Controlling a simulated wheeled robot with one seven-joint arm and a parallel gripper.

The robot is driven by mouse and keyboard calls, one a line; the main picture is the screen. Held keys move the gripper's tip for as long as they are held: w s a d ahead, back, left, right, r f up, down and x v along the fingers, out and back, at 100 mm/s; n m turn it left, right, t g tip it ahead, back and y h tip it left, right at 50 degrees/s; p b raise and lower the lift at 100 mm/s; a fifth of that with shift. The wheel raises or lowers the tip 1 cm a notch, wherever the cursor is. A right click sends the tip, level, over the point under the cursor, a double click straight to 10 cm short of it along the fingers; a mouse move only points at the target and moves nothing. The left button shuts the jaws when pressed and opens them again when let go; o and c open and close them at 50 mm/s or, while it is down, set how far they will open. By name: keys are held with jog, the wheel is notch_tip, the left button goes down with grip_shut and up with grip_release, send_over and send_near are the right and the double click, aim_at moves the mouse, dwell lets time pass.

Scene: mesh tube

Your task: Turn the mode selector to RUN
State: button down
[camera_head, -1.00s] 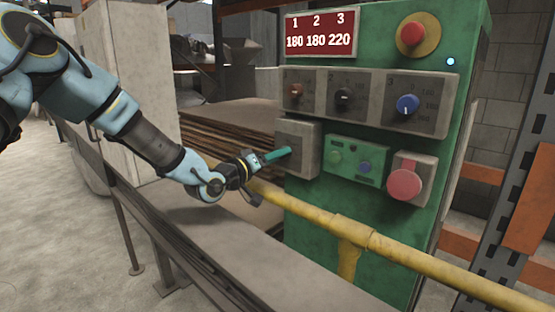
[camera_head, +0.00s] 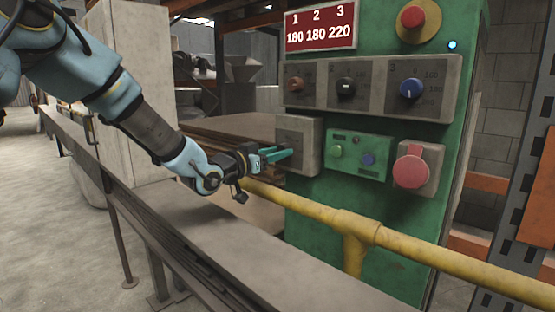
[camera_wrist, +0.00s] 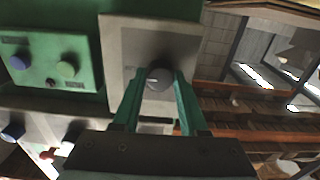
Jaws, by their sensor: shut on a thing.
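The mode selector is a dark round knob (camera_wrist: 159,76) on a grey box (camera_head: 309,137), at the left of the green control panel (camera_head: 310,220). My gripper (camera_head: 286,154) reaches the box from the left. In the wrist view, its two teal fingers (camera_wrist: 158,88) stand on either side of the knob and are shut on it. A small light mark shows on the knob's face. The fingers hide most of the knob in the head view, and I cannot read the labels around it.
A yellow rail (camera_head: 440,262) runs in front of the panel, below my gripper. Close by are a small green button plate (camera_head: 357,143), a large red button (camera_head: 411,172) and a row of three dials (camera_head: 346,88). A red display (camera_head: 320,27) reads 180 180 220.

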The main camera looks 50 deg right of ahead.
dwell(0.4)
jog(key=shift+c, duration=2.2)
grip_release()
jog(key=a, duration=1)
jog(key=shift+w+a, duration=0.3)
jog(key=shift+a, duration=0.1)
